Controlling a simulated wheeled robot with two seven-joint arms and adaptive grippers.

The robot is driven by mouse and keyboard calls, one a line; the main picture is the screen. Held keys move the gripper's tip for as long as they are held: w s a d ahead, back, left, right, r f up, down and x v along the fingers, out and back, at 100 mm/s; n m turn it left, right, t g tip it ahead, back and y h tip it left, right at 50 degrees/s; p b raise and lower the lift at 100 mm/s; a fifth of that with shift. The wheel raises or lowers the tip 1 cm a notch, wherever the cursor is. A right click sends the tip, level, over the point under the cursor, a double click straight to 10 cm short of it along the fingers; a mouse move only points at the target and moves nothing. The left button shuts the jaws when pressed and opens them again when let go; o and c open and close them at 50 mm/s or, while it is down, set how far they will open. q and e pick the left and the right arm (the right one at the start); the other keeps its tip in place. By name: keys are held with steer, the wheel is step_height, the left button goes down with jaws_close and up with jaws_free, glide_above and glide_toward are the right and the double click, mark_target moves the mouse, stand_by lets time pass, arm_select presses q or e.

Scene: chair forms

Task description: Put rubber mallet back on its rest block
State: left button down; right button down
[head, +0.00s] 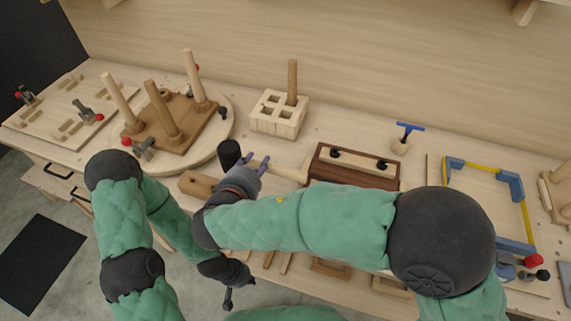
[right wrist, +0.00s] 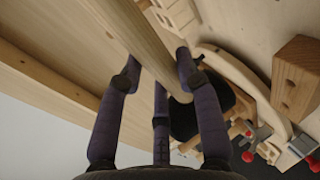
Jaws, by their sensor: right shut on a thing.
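The rubber mallet has a black head (head: 229,153) and a pale wooden handle (head: 290,174), which also runs between the fingers in the right wrist view (right wrist: 140,40). My right gripper (head: 257,168) is shut on the handle, just right of the head, over the bench. A brown wooden block (head: 197,183), seemingly the rest block, is just left of the gripper, partly hidden by my arm; it also shows at the right of the right wrist view (right wrist: 297,75). My left gripper (head: 228,296) hangs low in front of the bench, apart from everything; its jaws are too small to read.
Behind the mallet stands a pale slotted block (head: 278,116) with a dowel. A round board (head: 222,140) carries a brown jig with upright legs. A dark wooden box (head: 322,172) lies right of the handle. A blue-cornered frame (head: 468,162) is far right.

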steer(key=shift+s, duration=0.1)
steer(key=w+d+f+b, duration=0.1)
steer(key=w+d+f, duration=0.1)
steer(key=w+f, duration=0.1)
steer(key=w+d+f+b, duration=0.2)
steer(key=w+d, duration=0.1)
steer(key=w, duration=0.1)
steer(key=w+d+f+b, duration=0.1)
steer(key=w+d+f, duration=0.2)
steer(key=shift+w+f, duration=0.2)
steer(key=shift+f, duration=0.15)
steer(key=shift+w+d+f+b, duration=0.1)
steer(key=shift+w+f+b, duration=0.15)
steer(key=shift+f, duration=0.2)
step_height(320, 180, down, 3)
steer(key=shift+w+f+b, duration=0.1)
steer(key=shift+f+b, duration=0.05)
steer(key=shift+b, duration=0.65)
steer(key=shift+d, duration=0.1)
